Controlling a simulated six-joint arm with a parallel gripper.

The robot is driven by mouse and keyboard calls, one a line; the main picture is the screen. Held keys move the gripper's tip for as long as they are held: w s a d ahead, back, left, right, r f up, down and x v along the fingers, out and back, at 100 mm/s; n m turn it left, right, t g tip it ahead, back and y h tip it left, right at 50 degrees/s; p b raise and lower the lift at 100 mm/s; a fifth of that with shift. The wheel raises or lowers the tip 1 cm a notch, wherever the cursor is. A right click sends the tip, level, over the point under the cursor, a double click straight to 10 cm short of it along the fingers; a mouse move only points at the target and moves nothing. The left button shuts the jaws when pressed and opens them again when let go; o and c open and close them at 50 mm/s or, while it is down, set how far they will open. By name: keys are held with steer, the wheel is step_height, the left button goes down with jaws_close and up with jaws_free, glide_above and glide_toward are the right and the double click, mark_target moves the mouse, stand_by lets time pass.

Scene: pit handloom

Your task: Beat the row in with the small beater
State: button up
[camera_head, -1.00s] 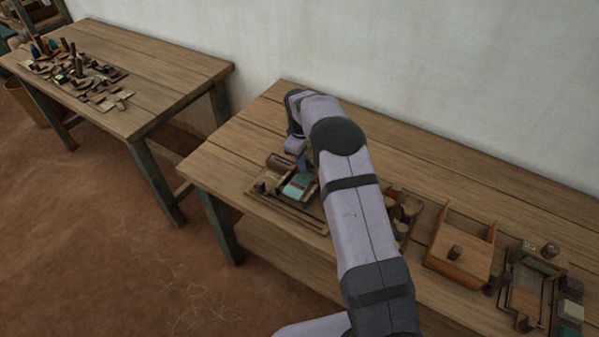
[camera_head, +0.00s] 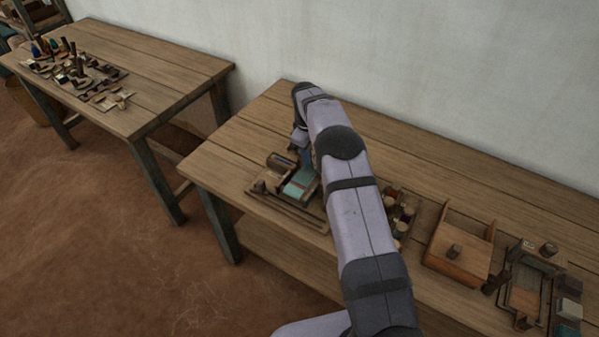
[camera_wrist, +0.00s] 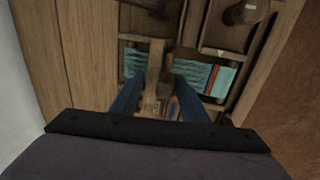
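The small loom (camera_head: 287,211) lies at the left end of the near table, with teal cloth (camera_head: 299,183) crossed by a red stripe. In the wrist view the teal cloth (camera_wrist: 208,75) and its red and blue stripes lie beyond my fingers. My gripper (camera_wrist: 157,80) points down over the loom; its two blue fingers stand on either side of a wooden piece, which looks like the small beater (camera_wrist: 153,72). The fingers appear closed on it. Its lower end and any contact with the cloth are hidden.
A dark wooden roll (camera_head: 280,160) lies behind the loom. To the right are a tray of spools (camera_head: 402,213), a wooden box (camera_head: 458,255) and a small frame (camera_head: 525,295). Another table (camera_head: 165,75) with tools stands at left. The table's back strip is clear.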

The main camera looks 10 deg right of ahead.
stand_by(0.8)
steer(key=shift+o, duration=0.8)
steer(key=shift+s, duration=0.1)
steer(key=shift+a+r, duration=0.1)
steer(key=shift+r, duration=0.05)
steer(key=shift+r+p, duration=2.2)
steer(key=shift+r, duration=0.9)
